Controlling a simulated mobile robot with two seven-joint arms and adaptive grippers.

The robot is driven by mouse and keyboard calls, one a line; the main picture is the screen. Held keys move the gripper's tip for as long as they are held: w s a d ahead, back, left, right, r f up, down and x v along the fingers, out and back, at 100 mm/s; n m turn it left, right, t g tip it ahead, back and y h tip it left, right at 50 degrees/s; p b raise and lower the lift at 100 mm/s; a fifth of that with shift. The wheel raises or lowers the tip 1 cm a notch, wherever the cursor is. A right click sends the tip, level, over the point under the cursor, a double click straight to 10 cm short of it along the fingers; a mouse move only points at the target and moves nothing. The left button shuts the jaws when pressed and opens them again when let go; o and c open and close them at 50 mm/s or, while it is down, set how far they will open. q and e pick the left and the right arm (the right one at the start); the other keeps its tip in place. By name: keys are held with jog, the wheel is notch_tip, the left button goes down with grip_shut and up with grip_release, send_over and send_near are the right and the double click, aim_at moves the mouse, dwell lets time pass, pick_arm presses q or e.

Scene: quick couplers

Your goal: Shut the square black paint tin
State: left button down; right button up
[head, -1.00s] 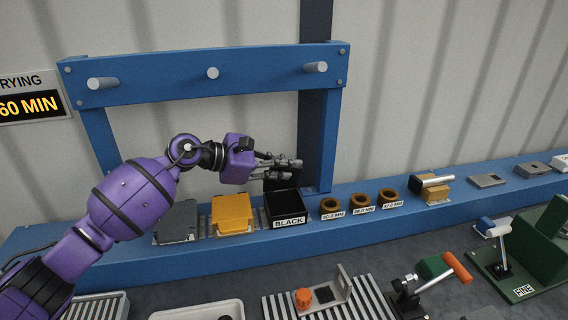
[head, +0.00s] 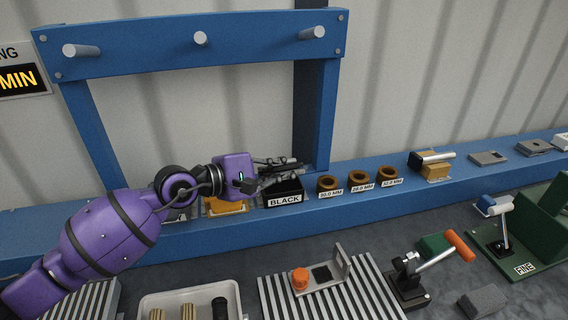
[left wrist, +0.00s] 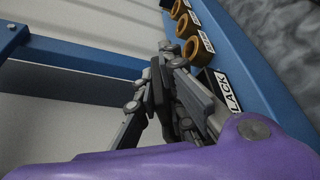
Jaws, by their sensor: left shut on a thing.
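The square black paint tin (head: 284,192) stands on the blue shelf with a white BLACK label on its front. Its dark inside shows, so it is open. My left gripper (head: 292,166) is just above the tin's back edge, pointing right. Its fingers are shut on a thin dark piece, which looks like the tin's raised lid (left wrist: 157,85). The lid is mostly hidden by the fingers in the head view. In the left wrist view the tin's label (left wrist: 222,92) shows beside the fingers. My right gripper is not in view.
Brown rings (head: 329,183) with size labels stand to the right. The blue frame's upright (head: 314,120) rises close behind the fingertips. A tray (head: 190,298) and clamps lie in front.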

pick_arm(q)
jog(key=shift+s+f, duration=0.1)
jog(key=shift+f, duration=0.1)
jog(key=c, duration=1.8)
grip_release()
jog(key=shift+r, duration=0.1)
jog(key=shift+c, duration=0.2)
jog(key=shift+a, duration=0.1)
jog(key=v, duration=1.1)
jog(key=shift+s+a, duration=0.25)
jog(key=shift+s, duration=0.05)
jog(key=shift+r, duration=0.1)
